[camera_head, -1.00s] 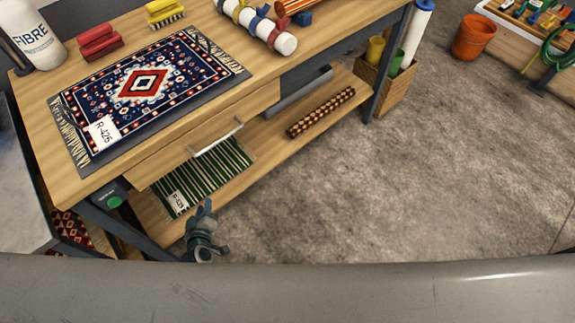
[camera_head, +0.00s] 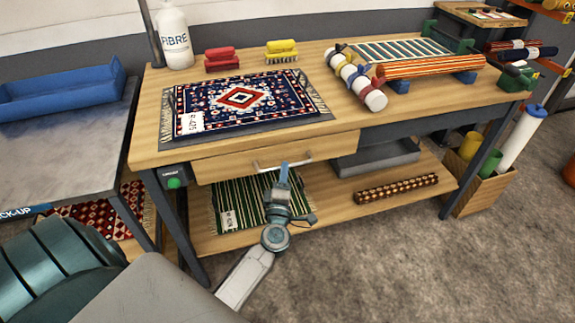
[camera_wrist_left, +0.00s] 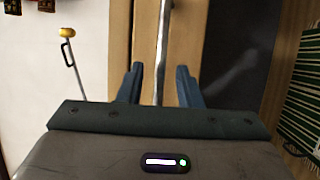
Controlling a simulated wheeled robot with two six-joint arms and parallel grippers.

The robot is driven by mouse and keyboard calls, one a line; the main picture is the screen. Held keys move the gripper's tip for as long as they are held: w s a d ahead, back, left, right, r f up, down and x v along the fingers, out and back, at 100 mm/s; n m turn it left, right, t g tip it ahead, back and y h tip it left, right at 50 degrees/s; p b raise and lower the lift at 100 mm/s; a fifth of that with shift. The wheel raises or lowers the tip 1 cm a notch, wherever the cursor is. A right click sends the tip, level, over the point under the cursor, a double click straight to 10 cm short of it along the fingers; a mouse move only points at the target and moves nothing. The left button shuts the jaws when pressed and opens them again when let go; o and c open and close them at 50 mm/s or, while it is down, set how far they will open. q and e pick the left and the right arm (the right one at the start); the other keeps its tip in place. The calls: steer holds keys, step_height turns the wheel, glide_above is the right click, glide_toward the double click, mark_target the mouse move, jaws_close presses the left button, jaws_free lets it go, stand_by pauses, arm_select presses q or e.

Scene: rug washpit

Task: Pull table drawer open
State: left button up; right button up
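The wooden drawer (camera_head: 225,167) sits under the table top (camera_head: 150,140), its front looking flush with the table. Its silver bar handle (camera_head: 300,158) runs along the front. My left gripper (camera_head: 284,172) is in front of the drawer, at the handle. In the left wrist view my left gripper (camera_wrist_left: 160,86) is open, and the handle (camera_wrist_left: 162,35) runs between its two fingers with a gap on each side. The drawer front (camera_wrist_left: 145,35) lies behind it. My right gripper is not in view.
A patterned rug (camera_head: 245,98) lies on the table top. A green striped rug (camera_head: 235,203) and a rolled rug (camera_head: 395,188) lie on the lower shelf (camera_head: 335,205). A grey tray (camera_head: 375,157) is right of the drawer. A green-button box (camera_head: 174,179) is left. Floor in front is clear.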

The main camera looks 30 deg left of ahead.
arm_select(q)
steer(key=shift+x, duration=1.6)
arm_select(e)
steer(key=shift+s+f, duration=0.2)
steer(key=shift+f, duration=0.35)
arm_select(q)
steer(key=shift+c, duration=0.2)
jaws_close()
steer(key=shift+s+d, duration=0.1)
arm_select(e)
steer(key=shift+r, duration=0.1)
